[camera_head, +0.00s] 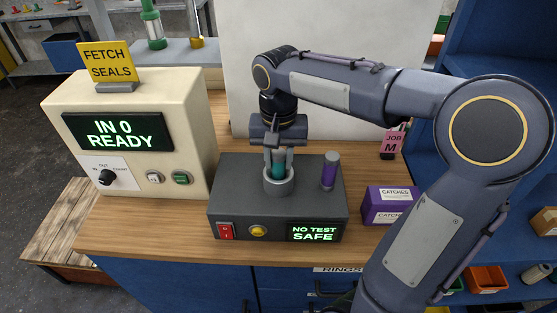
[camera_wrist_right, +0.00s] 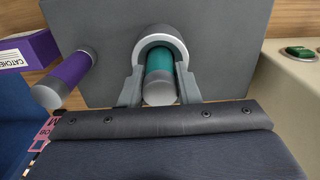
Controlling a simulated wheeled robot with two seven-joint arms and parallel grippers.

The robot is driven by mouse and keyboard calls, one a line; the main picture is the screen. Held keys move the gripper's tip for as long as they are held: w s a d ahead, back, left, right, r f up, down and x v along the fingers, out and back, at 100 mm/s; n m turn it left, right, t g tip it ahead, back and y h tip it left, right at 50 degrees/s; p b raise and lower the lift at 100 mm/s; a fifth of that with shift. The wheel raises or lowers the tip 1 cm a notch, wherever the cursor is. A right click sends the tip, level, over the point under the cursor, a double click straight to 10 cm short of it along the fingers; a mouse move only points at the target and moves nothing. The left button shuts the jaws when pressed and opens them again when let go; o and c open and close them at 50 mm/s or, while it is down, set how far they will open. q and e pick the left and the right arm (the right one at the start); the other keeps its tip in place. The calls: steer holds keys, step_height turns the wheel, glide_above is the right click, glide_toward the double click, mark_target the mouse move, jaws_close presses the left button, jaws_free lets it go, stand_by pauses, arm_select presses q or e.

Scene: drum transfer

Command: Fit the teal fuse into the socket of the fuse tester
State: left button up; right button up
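The teal fuse (camera_head: 278,170) is upright at the grey ring-shaped socket (camera_head: 279,187) on top of the dark grey fuse tester (camera_head: 230,195). Its lower end is hidden by the socket rim in the head view; I cannot tell how deep it sits. My right gripper (camera_head: 278,158) points down over the socket with a finger on each side of the fuse. In the right wrist view the fingers (camera_wrist_right: 160,86) close on the teal fuse (camera_wrist_right: 159,62), with the pale socket ring (camera_wrist_right: 160,39) around it beyond. The tester display reads "NO TEST SAFE". My left gripper is not in view.
A purple fuse (camera_head: 330,170) stands on the tester, right of the socket. A purple "CATCHES" box (camera_head: 387,207) is right of the tester. A cream machine (camera_head: 150,125) reading "IN 0 READY" stands left. A white panel (camera_head: 245,75) rises behind.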

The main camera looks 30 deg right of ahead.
steer(key=o, duration=0.4)
steer(key=shift+o, duration=0.2)
step_height(320, 180, up, 12)
steer(key=s+a+f+n+t+y, duration=0.2)
steer(key=s+f, duration=0.5)
steer(key=s, duration=0.1)
steer(key=s+a+f+n+t+y, duration=0.1)
steer(key=s+a+f+n+t, duration=0.1)
steer(key=s+f, duration=0.6)
steer(key=shift+s+n+t+y+p, duration=0.3)
steer(key=shift+s+n+t+y, duration=0.15)
steer(key=shift+t, duration=0.35)
steer(key=shift+a, duration=0.1)
